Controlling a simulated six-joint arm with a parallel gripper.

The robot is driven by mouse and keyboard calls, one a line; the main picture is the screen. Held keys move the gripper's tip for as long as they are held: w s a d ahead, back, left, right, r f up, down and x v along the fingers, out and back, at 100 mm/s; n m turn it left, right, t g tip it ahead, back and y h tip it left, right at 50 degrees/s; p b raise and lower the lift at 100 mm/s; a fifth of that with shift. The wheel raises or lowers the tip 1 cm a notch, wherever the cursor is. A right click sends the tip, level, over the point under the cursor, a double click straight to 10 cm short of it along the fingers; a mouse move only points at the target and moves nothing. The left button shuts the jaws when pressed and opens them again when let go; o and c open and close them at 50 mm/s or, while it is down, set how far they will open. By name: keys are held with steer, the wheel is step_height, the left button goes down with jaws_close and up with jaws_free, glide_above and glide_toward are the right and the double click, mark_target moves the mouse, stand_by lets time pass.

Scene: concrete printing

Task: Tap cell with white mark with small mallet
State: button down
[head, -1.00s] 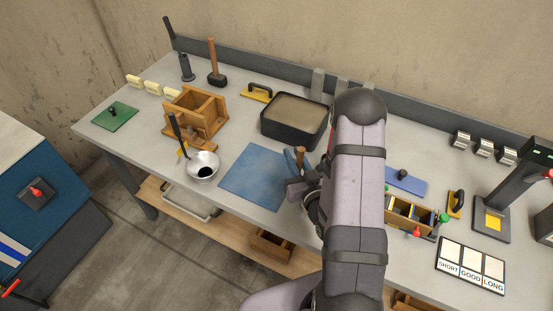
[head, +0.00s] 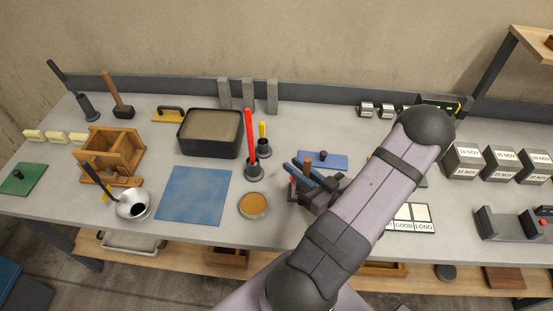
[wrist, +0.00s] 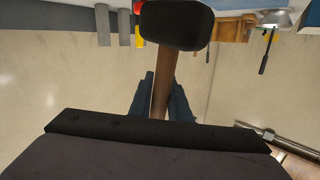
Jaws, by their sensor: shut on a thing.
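My gripper (head: 308,180) is shut on the wooden handle of a small mallet (head: 307,164), above the bench right of the blue mat. In the wrist view the gripper (wrist: 162,98) grips the handle, and the mallet's black head (wrist: 176,25) is beyond the fingers, clear of them. In the head view the mallet's head is hard to make out behind the fingers. A wooden box with compartments (head: 116,146) stands on the left of the bench, far from my gripper. No white mark on a cell can be made out. My arm hides part of the bench on the right.
A blue mat (head: 195,195), a dark tub (head: 209,145), a red-handled tool in a stand (head: 251,150) and a round tan disc (head: 253,204) lie left of my gripper. A larger mallet (head: 121,105) stands at the back left. Labelled blocks (head: 465,161) stand right.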

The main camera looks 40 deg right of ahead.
mark_target(307, 175)
steer(key=shift+s+d+r, duration=0.1)
steer(key=shift+s+d, duration=0.05)
steer(key=shift+s, duration=0.75)
steer(key=shift+s+d+r, duration=0.1)
steer(key=shift+s+d, duration=0.05)
steer(key=shift+s, duration=0.75)
steer(key=shift+f, duration=0.1)
steer(key=shift+f, duration=0.1)
steer(key=f+b, duration=0.3)
steer(key=f, duration=0.1)
steer(key=f+b, duration=0.3)
steer(key=b, duration=0.1)
steer(key=shift+w+d+f, duration=0.15)
steer(key=shift+w+f, duration=0.05)
steer(key=shift+f, duration=0.15)
steer(key=shift+w+d, duration=0.95)
steer(key=shift+s+a+p, duration=0.3)
steer(key=shift+s+a, duration=0.95)
steer(key=shift+s, duration=0.05)
steer(key=shift+w, duration=0.1)
